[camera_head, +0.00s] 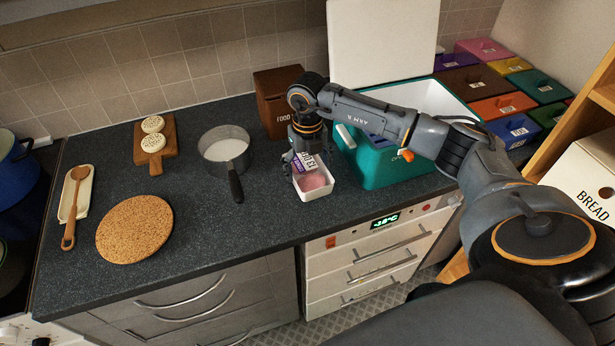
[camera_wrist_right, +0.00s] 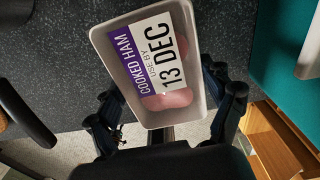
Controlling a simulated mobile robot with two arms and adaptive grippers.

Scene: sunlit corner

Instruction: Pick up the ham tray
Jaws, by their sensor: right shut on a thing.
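The ham tray (camera_head: 315,193) is a small white tray with pink ham in it, at the counter's front edge just left of the teal cool box. In the right wrist view the tray (camera_wrist_right: 103,42) fills the upper middle, with a label reading "COOKED HAM, USE BY 13 DEC". My right gripper (camera_head: 302,160) comes down over the tray's back side and is shut on it. Its dark fingers show on both sides of the tray in the wrist view. I cannot tell whether the tray touches the counter. My left gripper is not in view.
The open teal cool box (camera_head: 375,165) stands close right of the tray, its white lid upright behind. A brown food box (camera_head: 272,100) is behind. A saucepan (camera_head: 222,150), cork mat (camera_head: 134,229) and wooden board (camera_head: 157,152) lie left. Coloured boxes (camera_head: 505,105) fill the right back.

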